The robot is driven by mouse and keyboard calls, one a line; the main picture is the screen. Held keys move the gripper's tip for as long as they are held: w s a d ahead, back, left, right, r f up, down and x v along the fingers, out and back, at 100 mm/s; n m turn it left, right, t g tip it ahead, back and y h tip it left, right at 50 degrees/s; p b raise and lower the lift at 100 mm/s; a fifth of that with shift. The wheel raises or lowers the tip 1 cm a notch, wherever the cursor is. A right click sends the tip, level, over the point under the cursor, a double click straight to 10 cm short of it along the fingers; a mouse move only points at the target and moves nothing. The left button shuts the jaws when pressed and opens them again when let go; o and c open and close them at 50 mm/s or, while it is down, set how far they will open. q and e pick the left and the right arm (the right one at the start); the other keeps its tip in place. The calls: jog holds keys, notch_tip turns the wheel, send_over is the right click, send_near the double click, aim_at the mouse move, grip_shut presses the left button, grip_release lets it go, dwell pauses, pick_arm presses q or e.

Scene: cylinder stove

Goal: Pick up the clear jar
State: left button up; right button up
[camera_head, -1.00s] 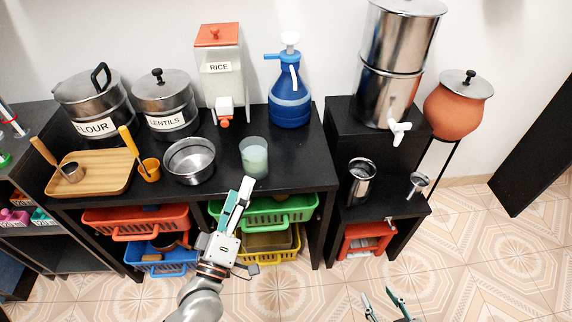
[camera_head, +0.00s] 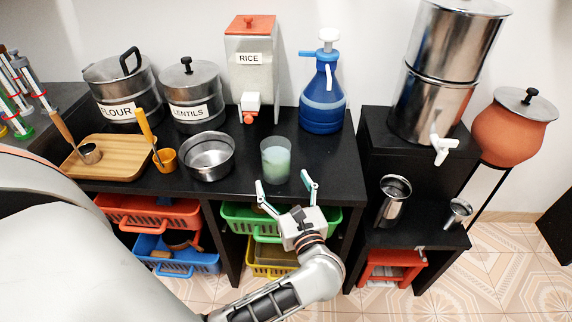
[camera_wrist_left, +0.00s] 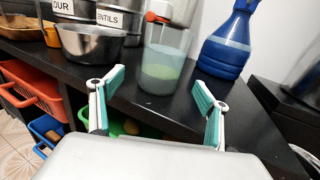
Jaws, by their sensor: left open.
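The clear jar (camera_head: 275,160) is a see-through cylinder with pale green contents. It stands upright near the front edge of the black table (camera_head: 235,185), right of the metal bowl. My left gripper (camera_head: 287,188) is open and empty just in front of the jar, with its fingers spread to either side. In the left wrist view the jar (camera_wrist_left: 165,62) stands beyond and between the two open fingertips (camera_wrist_left: 158,85), apart from both. My right gripper does not show now.
A metal bowl (camera_head: 207,157) stands left of the jar, and a blue bottle (camera_head: 323,95) is behind it to the right. A rice dispenser (camera_head: 251,70) is behind. A green basket (camera_head: 240,222) sits under the table edge near my gripper.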

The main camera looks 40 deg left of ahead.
aim_at(272, 153)
pick_arm(q)
jog(key=x, duration=0.4)
jog(key=r+x, duration=0.1)
jog(key=x, duration=0.2)
jog(key=shift+r, duration=0.15)
jog(key=c, duration=1.6)
